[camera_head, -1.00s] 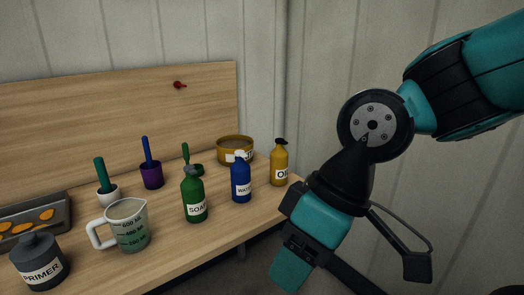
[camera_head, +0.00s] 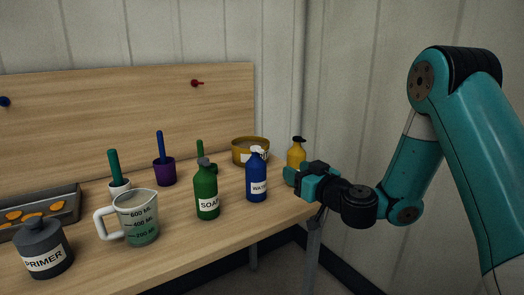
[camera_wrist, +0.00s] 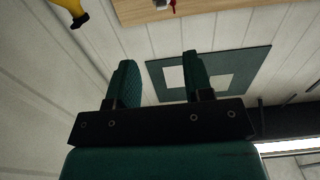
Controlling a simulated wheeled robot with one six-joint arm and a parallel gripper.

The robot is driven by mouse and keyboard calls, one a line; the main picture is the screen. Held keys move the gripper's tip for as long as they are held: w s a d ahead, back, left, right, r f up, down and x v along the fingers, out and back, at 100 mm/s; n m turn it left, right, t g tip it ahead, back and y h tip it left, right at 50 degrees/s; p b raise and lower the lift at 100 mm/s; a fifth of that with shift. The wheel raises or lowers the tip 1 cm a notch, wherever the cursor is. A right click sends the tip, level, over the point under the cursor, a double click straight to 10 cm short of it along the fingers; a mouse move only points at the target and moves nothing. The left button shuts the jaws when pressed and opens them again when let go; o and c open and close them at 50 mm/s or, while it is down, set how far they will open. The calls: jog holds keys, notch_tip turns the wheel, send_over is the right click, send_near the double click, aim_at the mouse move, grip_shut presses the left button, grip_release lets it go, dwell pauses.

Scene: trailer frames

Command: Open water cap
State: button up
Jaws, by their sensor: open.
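The blue water bottle (camera_head: 257,180) stands upright near the right end of the bench in the head view. Its label is partly readable, and its light-coloured cap (camera_head: 257,152) is on top. My gripper (camera_head: 290,177) is just right of the bottle, pointing left, with a small gap between them. In the wrist view the two green fingers (camera_wrist: 160,80) are spread apart with nothing between them. The water bottle does not show clearly in the wrist view.
The yellow bottle (camera_head: 297,151) stands close behind my gripper, partly hidden by it. The green soap bottle (camera_head: 207,190), measuring jug (camera_head: 140,225) and primer pot (camera_head: 45,255) stand to the left. A yellow bowl (camera_head: 236,152) is behind. The bench's front has some clear room.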

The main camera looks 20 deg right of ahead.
aim_at(262, 151)
jog(key=p+x, duration=1.1)
jog(key=x, duration=0.3)
jog(key=shift+w+a+r, duration=0.15)
jog(key=shift+a, duration=0.1)
jog(key=shift+w+a+p, duration=0.15)
jog(key=shift+w+p, duration=0.15)
jog(key=shift+w, duration=0.35)
jog(key=shift+f, duration=0.2)
jog(key=shift+c, duration=0.5)
grip_shut()
jog(key=shift+r, duration=0.15)
